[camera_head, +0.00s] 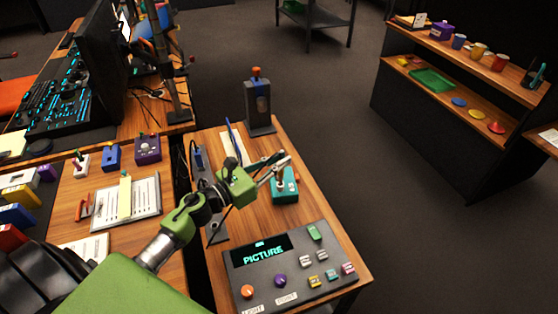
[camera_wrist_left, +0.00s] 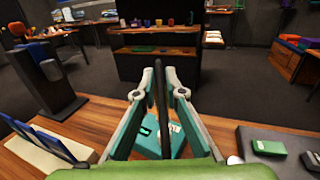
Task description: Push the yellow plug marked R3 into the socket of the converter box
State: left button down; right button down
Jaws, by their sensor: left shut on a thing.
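My left gripper (camera_head: 285,162) is above a teal box (camera_head: 284,190) on the narrow wooden table. In the left wrist view the fingers (camera_wrist_left: 161,92) close on a dark, narrow, upright strip (camera_wrist_left: 160,118), perhaps a cable or plug; its lower end shows in front of the teal box (camera_wrist_left: 152,143). No yellow R3 plug can be made out, so I cannot tell whether it is held. The teal box has a dark feature and a pale label on top; I cannot tell whether it is the converter box. My right gripper is not in view.
A dark control panel (camera_head: 295,265) with a PICTURE display, knobs and small coloured keys lies at the table's near end. A grey upright box (camera_head: 259,104) with an orange top stands at the far end. Thin blue-edged panels (camera_head: 233,143) stand left of the gripper.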

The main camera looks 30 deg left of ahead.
aim_at(279, 175)
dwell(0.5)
pick_arm(q)
jog(key=shift+b, duration=0.3)
dwell(0.5)
dwell(0.5)
jog(key=shift+f+b, duration=1.7)
jog(key=shift+b, duration=0.3)
jog(key=c, duration=2)
grip_release()
